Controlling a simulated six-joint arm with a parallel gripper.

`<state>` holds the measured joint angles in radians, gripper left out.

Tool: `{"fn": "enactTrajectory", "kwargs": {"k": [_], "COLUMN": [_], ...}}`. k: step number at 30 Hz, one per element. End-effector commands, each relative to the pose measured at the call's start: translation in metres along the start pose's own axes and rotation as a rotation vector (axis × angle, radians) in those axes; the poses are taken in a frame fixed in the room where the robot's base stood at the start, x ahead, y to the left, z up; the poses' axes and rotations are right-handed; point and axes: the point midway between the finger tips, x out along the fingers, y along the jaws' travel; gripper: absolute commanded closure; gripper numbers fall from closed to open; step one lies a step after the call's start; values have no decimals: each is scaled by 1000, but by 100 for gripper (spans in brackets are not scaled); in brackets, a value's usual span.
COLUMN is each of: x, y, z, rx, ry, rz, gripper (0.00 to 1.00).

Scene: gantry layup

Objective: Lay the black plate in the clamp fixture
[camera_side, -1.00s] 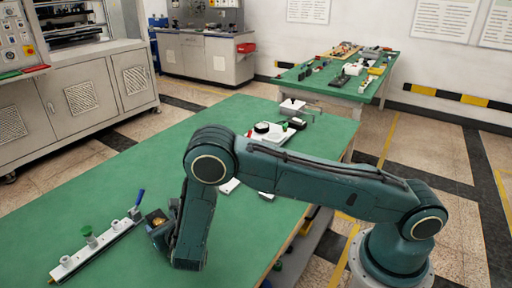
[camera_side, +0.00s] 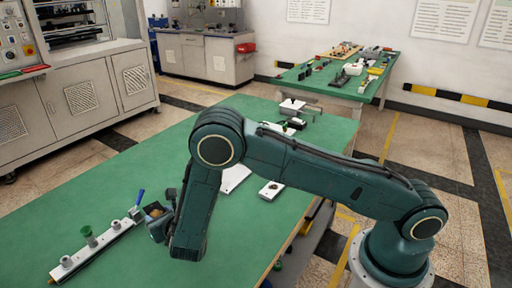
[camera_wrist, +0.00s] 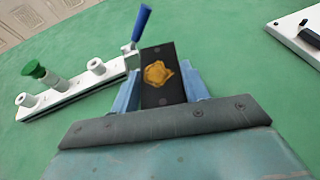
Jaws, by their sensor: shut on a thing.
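A black plate (camera_wrist: 165,98) with a yellow-orange patch on its face is between the two blue fingers of my gripper (camera_wrist: 161,72). My gripper is shut on it; in the side view my gripper (camera_side: 157,213) and the plate are small and partly hidden by my arm. In the side view this fixture (camera_side: 92,250) lies at the table's front left, with the gripper just right of the lever. I cannot tell the plate's height above the table.
Another white base (camera_wrist: 293,35) with a black part on it is at the right of the wrist view. White plates (camera_side: 233,178) and small fittings lie farther back on the green table (camera_side: 110,185). The table's left side is largely clear.

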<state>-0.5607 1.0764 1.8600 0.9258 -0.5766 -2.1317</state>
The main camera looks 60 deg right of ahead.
Motion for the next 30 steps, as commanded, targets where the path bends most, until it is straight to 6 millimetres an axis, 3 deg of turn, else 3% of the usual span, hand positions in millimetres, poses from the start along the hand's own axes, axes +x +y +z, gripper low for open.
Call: {"fn": "enactTrajectory", "kwargs": {"k": [18, 30], "x": [-42, -61], "y": [0, 0], "z": [103, 148], "rx": [4, 2], "ry": [-4, -2], "rz": [1, 1], "gripper": [88, 88]}}
